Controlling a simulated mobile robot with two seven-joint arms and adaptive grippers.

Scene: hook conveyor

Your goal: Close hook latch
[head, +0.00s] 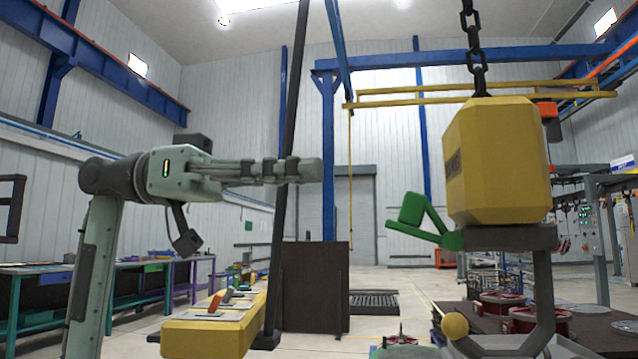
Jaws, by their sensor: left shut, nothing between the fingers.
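A yellow hook block (497,160) hangs from a dark chain (474,45) at the right. Below it the grey hook (544,285) curves down and round to the left, with a yellow ball (454,326) at its tip. The green latch (425,222) sticks out to the left and upward from its pivot under the block, away from the hook tip, so the hook's mouth is open. My left gripper (312,169) is shut and empty, pointing right, to the left of the latch, higher in the picture and apart from it. My right gripper is out of view.
A yellow bench (210,335) with tools stands below my left arm. A dark slanting post (280,230) and a brown panel (315,287) stand behind the gripper. A dark table with red round parts (497,303) is behind the hook. The space between gripper and latch looks clear.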

